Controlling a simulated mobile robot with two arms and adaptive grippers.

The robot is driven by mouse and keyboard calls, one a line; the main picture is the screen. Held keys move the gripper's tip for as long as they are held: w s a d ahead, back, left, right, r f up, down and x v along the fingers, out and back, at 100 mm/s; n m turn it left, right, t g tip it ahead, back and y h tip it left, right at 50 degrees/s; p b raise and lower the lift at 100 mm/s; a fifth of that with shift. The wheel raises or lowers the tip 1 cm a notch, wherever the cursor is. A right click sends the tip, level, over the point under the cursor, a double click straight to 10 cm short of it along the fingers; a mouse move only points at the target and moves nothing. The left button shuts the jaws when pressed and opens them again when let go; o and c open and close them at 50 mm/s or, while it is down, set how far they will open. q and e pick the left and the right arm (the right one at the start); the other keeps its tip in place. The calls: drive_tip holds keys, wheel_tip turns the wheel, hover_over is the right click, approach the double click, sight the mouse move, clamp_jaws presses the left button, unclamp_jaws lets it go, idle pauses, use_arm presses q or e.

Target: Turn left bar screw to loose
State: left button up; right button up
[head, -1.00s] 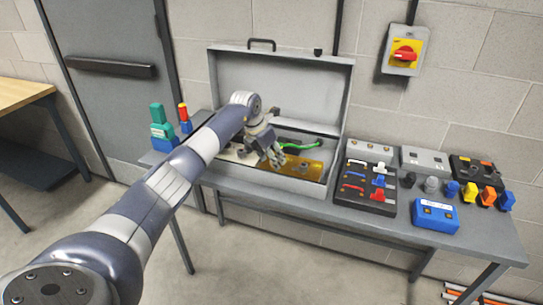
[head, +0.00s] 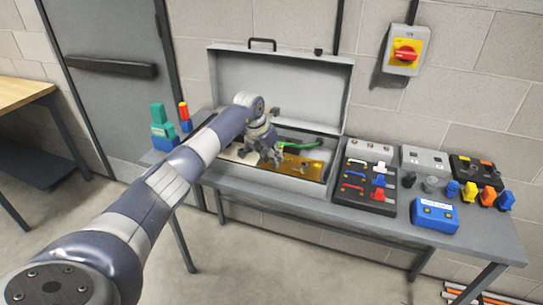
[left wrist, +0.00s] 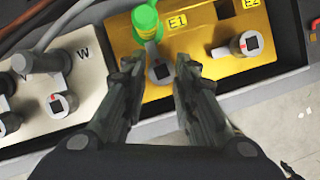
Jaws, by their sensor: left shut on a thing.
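The gold bar (left wrist: 200,25) lies in the open grey case and carries the labels E1 and E2. It also shows in the head view (head: 303,166). The left bar screw (left wrist: 160,73), a round grey head with a dark square in it, sits below E1. My left gripper (left wrist: 160,68) has one finger on each side of this screw and is shut on it. In the head view my left gripper (head: 270,157) reaches down into the case and hides the screw. The right bar screw (left wrist: 247,45) is apart from the fingers. My right gripper is out of view.
A green plug (left wrist: 146,22) stands on the bar just behind the gripped screw. A pale block (left wrist: 50,85) with grey terminals lies to the left. The case lid (head: 280,85) stands open behind. A black tray (head: 362,196) and a blue box (head: 434,215) stand right.

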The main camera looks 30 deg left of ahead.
use_arm(q)
drive_tip(key=shift+d+n+y+p, duration=0.25)
drive_tip(key=shift+n+y, duration=0.25)
drive_tip(key=shift+n, duration=0.7)
drive_tip(key=shift+d+n+y, duration=0.1)
drive_tip(key=shift+n+y, duration=0.2)
drive_tip(key=shift+n, duration=0.6)
drive_tip(key=n, duration=0.1)
drive_tip(key=n+y, duration=0.1)
drive_tip(key=n, duration=0.1)
drive_tip(key=shift+d+f+n+g+b, duration=0.15)
drive_tip(key=shift+d+n+g+b, duration=0.05)
drive_tip(key=shift+n+g+b, duration=0.1)
drive_tip(key=n, duration=0.1)
drive_tip(key=n+y+b, duration=0.1)
drive_tip(key=n, duration=0.1)
drive_tip(key=n+g+b, duration=0.1)
drive_tip(key=shift+w+d+y, duration=0.2)
drive_tip(key=shift+w+y, duration=0.05)
drive_tip(key=shift+y, duration=0.05)
drive_tip(key=shift+w+n+g+b, duration=0.1)
drive_tip(key=shift+n+g+b, duration=0.8)
drive_tip(key=shift+n, duration=0.9)
drive_tip(key=shift+r+y, duration=0.2)
drive_tip(key=shift+y, duration=0.1)
drive_tip(key=o, duration=1)
drive_tip(key=shift+w, duration=0.1)
